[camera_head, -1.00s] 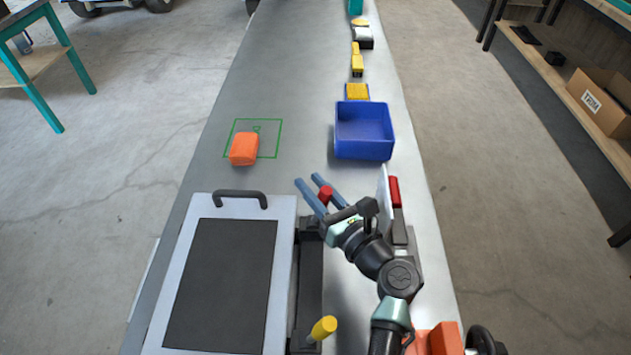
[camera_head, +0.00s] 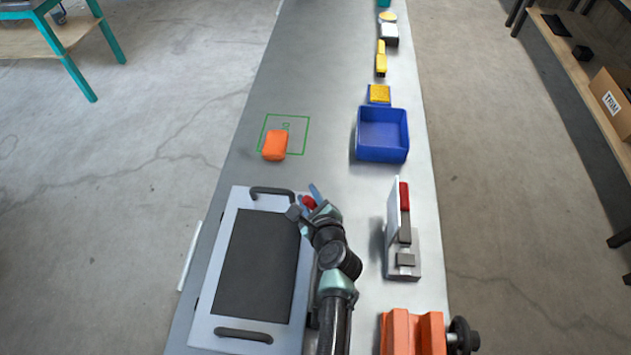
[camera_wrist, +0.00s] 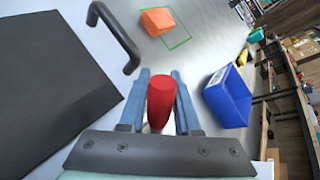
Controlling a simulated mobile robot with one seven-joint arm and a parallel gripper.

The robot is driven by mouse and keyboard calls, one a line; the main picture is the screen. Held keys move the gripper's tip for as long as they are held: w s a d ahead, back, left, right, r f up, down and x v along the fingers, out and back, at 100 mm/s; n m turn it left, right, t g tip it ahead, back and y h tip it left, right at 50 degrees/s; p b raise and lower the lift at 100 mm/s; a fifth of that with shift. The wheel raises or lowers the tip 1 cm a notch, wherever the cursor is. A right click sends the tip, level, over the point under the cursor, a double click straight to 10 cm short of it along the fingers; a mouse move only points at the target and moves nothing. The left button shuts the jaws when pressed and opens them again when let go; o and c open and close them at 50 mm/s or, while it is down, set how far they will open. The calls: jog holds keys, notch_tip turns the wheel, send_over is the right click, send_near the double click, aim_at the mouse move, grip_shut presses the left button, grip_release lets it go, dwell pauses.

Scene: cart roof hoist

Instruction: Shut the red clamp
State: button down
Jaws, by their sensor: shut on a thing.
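The red clamp's handle (camera_head: 309,202) shows as a small red piece at the far right corner of the panel (camera_head: 255,262). In the wrist view the red handle (camera_wrist: 161,98) stands between my two blue fingers. My gripper (camera_head: 314,196) is shut on this handle; it also shows in the wrist view (camera_wrist: 161,80). The rest of the clamp is hidden behind my gripper and arm, so I cannot see whether the clamp is closed on the panel.
A grey bracket (camera_head: 407,264) with an upright white plate and red top stands to the right. A blue bin (camera_head: 383,131) and orange block (camera_head: 275,145) lie beyond. An orange device (camera_head: 412,332) is at near right. The panel has a black bar handle (camera_head: 272,191).

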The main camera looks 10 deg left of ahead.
jog(key=f+n+h+p, duration=0.1)
jog(key=a+h+p, duration=0.1)
jog(key=p, duration=0.1)
jog(key=shift+a+f+n+p, duration=0.2)
jog(key=shift+f+n+p, duration=0.1)
jog(key=shift+f+n, duration=0.1)
jog(key=shift+a+f+h+p, duration=0.1)
jog(key=shift+f+h+p, duration=0.2)
jog(key=shift+p, duration=0.1)
jog(key=shift+f+n, duration=0.15)
jog(key=shift+n, duration=0.15)
jog(key=c, duration=0.6)
grip_release()
jog(key=shift+s+r+p, duration=0.15)
jog(key=shift+r+p, duration=0.1)
jog(key=shift+p, duration=0.05)
jog(key=p+v, duration=0.6)
jog(key=v, duration=0.6)
jog(key=shift+s+r, duration=0.15)
jog(key=shift+r, duration=0.15)
